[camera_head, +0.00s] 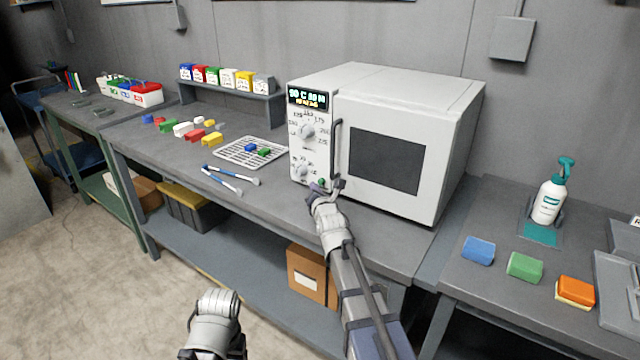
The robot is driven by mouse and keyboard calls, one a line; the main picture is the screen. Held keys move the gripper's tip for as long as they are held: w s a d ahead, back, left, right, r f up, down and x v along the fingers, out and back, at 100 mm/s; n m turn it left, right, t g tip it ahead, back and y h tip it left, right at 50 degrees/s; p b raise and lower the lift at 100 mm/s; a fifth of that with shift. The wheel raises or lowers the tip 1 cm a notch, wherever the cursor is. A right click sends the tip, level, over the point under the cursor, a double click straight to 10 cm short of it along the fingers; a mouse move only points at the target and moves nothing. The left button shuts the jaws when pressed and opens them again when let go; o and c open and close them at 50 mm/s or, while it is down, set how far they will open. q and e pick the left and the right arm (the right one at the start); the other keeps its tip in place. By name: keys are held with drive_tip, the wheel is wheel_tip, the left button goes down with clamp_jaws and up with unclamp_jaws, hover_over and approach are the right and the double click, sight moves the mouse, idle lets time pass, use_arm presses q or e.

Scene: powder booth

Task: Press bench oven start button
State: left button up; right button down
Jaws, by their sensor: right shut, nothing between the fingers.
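The white bench oven (400,100) stands on the grey workbench with its dark-windowed door closed. Its narrow control panel (296,130), at the left of the front, has a lit display (307,98), two dials and a small green button (322,182) low at the right. My right gripper (318,188) is shut and empty, with its tip right at the green button's lower edge. Whether it touches the button cannot be told. Only a rounded part of my left arm shows at the bottom; its gripper is not in view.
A wire rack (232,152) with blue and green pieces and two blue-handled tools (222,182) lie left of the oven. A door handle (336,150) stands beside the panel. Sponges (479,250) and a spray bottle (549,205) are on the right table.

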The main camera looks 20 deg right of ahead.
drive_tip(key=shift+s+a, duration=0.8)
drive_tip(key=shift+a, duration=0.2)
drive_tip(key=shift+s+a, duration=0.75)
drive_tip(key=shift+a, duration=0.25)
